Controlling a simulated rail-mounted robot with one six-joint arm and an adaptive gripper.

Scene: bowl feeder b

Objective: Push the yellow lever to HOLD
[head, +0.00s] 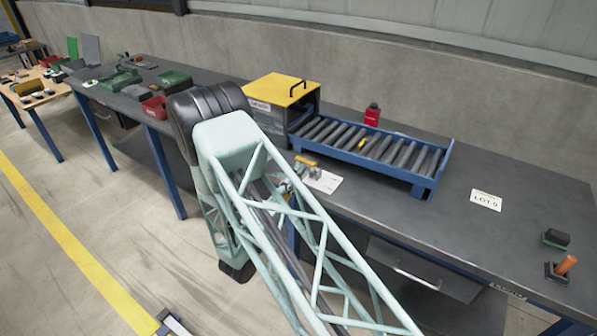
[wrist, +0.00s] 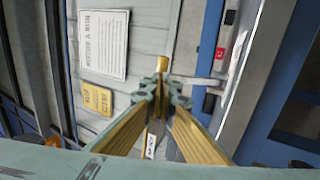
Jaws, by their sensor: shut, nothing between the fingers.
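My gripper (head: 304,164) is beside the front left end of the blue roller tray, above the bench edge and partly behind my arm. In the wrist view my gripper (wrist: 162,72) has its fingers together and empty, with gold bars converging towards the tips. I cannot clearly pick out the yellow lever in either view.
The blue roller tray (head: 420,180) carries grey rollers and a small yellow piece (head: 361,144). A box with a yellow lid (head: 280,88) adjoins it. A red bottle (head: 372,115) stands behind. A white card (head: 323,181) lies by my gripper.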

